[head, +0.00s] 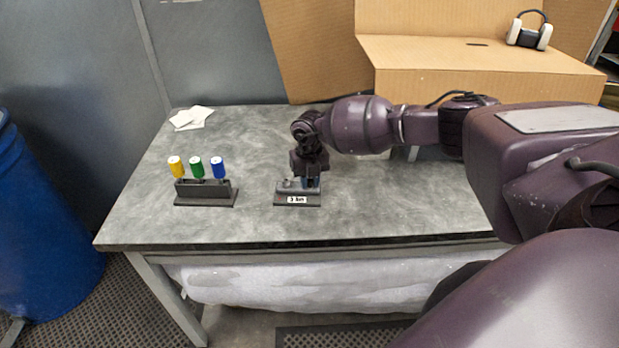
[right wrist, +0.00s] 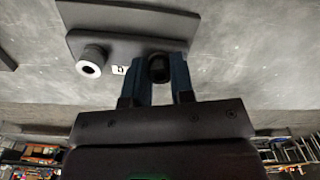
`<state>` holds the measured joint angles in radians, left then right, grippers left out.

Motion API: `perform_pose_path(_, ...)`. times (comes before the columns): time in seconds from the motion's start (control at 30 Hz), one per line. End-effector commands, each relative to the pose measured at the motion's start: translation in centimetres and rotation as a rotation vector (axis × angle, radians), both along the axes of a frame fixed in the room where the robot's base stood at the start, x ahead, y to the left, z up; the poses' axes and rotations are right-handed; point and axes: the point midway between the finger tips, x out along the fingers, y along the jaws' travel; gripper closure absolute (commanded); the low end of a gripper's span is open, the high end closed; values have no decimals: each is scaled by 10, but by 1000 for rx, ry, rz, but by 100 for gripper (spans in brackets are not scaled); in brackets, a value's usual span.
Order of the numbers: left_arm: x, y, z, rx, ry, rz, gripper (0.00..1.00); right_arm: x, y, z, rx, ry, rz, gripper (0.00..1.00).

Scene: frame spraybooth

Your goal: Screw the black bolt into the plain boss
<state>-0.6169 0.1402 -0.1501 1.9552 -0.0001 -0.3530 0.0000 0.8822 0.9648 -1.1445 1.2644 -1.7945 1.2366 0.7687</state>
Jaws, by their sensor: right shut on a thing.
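A dark grey fixture block (head: 297,200) with a white "3 Nm" label stands on the table. My right gripper (head: 310,182) points down at the right part of the block. In the right wrist view its blue fingers (right wrist: 166,68) are shut on the black bolt (right wrist: 158,68), whose dark round head shows between them. A boss (right wrist: 91,62) with a pale end stands on the block beside the fingers, apart from them. What is under the bolt is hidden, so I cannot tell how deep it sits. My left gripper is not in view.
A dark rack (head: 206,192) holds yellow (head: 176,167), green (head: 196,168) and blue (head: 218,168) handled tools left of the block. White papers (head: 192,118) lie at the back left. A cardboard box (head: 480,68) stands behind the table, with ear defenders (head: 529,34) on it. The table front is clear.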

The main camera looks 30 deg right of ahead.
Motion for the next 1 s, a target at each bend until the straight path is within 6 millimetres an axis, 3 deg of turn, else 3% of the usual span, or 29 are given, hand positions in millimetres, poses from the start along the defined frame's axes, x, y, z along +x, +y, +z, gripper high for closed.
perform_pose_path(0.23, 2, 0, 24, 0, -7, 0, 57, 0, 1, 3, 2, -1, -232, 96)
perform_pose_path(0.77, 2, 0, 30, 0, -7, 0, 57, 0, 0, 1, 0, 0, -344, 96)
perform_pose_path(1.0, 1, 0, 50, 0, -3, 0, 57, -1, 0, 3, 0, 2, -577, 96)
